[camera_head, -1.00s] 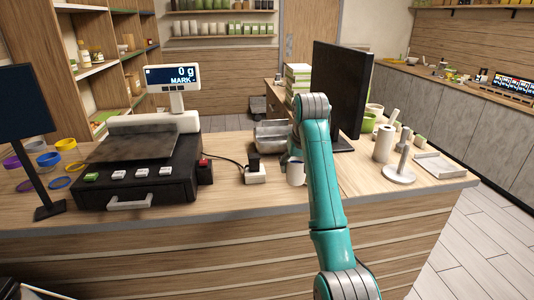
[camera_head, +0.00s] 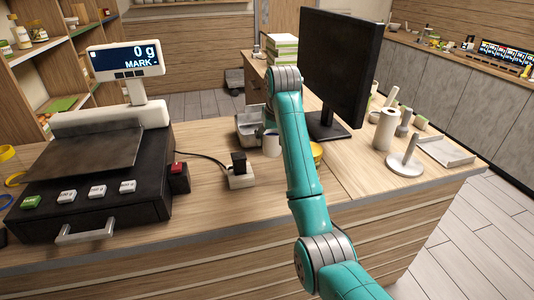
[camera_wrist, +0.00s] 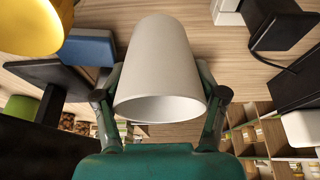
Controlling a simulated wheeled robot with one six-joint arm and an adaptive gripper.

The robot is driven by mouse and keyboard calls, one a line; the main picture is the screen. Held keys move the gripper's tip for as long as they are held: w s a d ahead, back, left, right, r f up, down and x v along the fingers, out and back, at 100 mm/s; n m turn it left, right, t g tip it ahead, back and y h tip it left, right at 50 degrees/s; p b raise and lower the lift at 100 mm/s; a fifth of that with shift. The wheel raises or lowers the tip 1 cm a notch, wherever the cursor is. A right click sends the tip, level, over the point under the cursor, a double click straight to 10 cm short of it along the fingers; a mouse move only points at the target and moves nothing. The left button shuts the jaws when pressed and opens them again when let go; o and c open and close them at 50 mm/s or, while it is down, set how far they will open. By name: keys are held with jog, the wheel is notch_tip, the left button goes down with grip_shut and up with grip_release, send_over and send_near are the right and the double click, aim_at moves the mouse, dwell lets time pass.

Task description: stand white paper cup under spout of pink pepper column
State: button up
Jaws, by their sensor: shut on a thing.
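The white paper cup (camera_wrist: 160,60) fills the middle of the wrist view, with its open rim towards the camera. My gripper (camera_wrist: 162,98) is shut on it, one finger on each side. In the head view the cup (camera_head: 271,146) shows just left of my teal arm, over or at the counter. Most of my gripper is hidden behind the arm there, and I cannot tell if the cup touches the counter. I cannot make out a pink pepper column or its spout in either view.
A monitor (camera_head: 343,65) and a yellow bowl (camera_head: 317,153) are close to my arm.

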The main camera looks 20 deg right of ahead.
jog(key=shift+f, duration=3.4)
jog(key=o, duration=0.9)
jog(key=shift+c, duration=0.2)
